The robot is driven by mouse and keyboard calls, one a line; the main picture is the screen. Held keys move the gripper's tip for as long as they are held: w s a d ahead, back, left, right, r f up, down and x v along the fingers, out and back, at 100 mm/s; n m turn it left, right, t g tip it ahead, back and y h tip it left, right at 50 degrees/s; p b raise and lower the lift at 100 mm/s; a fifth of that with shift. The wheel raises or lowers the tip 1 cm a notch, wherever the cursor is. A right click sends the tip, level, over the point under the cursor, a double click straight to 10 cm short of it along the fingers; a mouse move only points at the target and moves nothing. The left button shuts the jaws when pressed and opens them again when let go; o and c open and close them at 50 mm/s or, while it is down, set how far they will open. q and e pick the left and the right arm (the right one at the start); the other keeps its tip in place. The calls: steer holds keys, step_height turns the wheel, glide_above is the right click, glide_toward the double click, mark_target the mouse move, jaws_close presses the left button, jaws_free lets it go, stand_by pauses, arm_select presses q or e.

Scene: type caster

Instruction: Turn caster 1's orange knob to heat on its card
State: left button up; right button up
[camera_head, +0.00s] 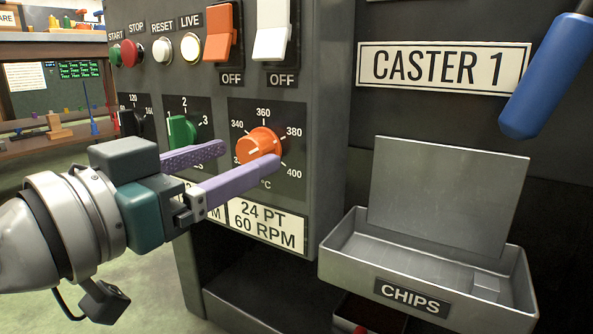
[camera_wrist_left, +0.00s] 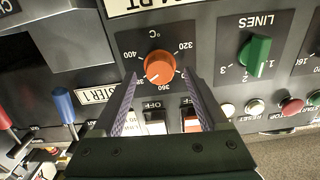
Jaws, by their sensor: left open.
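The orange knob (camera_head: 259,142) sits on a black dial marked up to 400 °C on caster 1's panel. In the left wrist view the knob (camera_wrist_left: 158,66) appears upside down, and its white mark seems to point between 360 and 380. My left gripper (camera_head: 247,158) is open, its two purple fingers reaching toward the dial. In the wrist view the knob lies between the fingertips (camera_wrist_left: 163,80), with visible room on both sides. I cannot tell whether a finger touches it. A white card (camera_head: 267,225) below the dial reads 24 PT 60 RPM; I see no heat value on it.
A green knob (camera_head: 181,131) is left of the dial, partly behind my finger. Orange (camera_head: 220,38) and white (camera_head: 271,36) switches are above, both labelled OFF. The chips tray (camera_head: 345,250) and a blue handle (camera_head: 545,80) are to the right.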

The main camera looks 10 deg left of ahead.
arm_select(q)
steer(key=shift+x, duration=0.85)
jaws_close()
